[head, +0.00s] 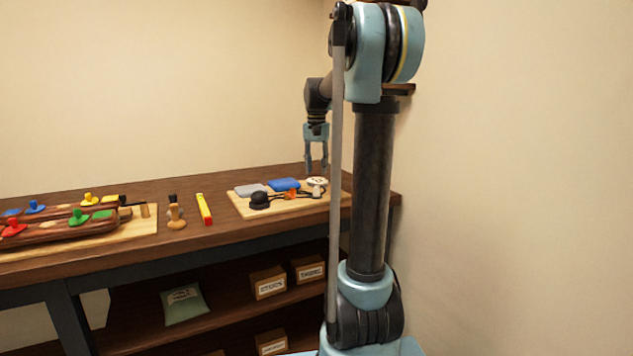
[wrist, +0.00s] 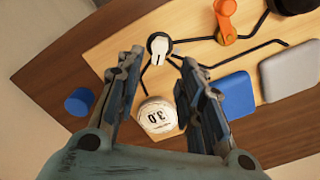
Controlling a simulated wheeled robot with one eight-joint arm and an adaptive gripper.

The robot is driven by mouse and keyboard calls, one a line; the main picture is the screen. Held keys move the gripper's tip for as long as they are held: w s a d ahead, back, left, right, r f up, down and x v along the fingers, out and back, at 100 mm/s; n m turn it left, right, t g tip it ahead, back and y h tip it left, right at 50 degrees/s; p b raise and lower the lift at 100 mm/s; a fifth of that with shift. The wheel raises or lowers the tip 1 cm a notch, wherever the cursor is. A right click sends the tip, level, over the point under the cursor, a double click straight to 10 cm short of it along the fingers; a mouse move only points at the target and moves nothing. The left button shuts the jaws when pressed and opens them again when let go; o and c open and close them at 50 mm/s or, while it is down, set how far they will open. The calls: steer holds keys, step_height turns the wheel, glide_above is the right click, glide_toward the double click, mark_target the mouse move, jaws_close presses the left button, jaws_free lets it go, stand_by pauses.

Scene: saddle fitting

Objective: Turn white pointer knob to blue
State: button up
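The white pointer knob (wrist: 158,46) sits on a round black base on the light wooden board (wrist: 108,42). In the wrist view its white bar runs roughly up and down the picture. My gripper (wrist: 160,58) is open and empty, its two fingers on either side of the knob in that view, with no visible contact. In the head view my gripper (head: 316,166) points down above the right end of the board. Blue things near the knob are a flat blue block (wrist: 235,95) and a small blue cylinder (wrist: 79,101). I cannot tell which blue is the knob's mark.
A white round piece marked 3.0 (wrist: 157,117), an orange handle (wrist: 226,20), black lines and a grey block (wrist: 290,70) share the board. A black dome (head: 259,200) stands at its left. A red and yellow stick (head: 204,208) lies further left on the bench.

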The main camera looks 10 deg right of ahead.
steer(key=shift+r, duration=2.35)
steer(key=s+f+n+t, duration=0.1)
steer(key=s+f+n, duration=0.1)
steer(key=s+f, duration=1.2)
steer(key=s+f+n+t, duration=0.1)
steer(key=s+f+n, duration=0.1)
steer(key=s+f, duration=1.1)
steer(key=s, duration=0.8)
steer(key=shift+d+f+n, duration=0.2)
steer(key=shift+f+n, duration=0.2)
steer(key=shift+w+f, duration=0.2)
steer(key=shift+w, duration=0.25)
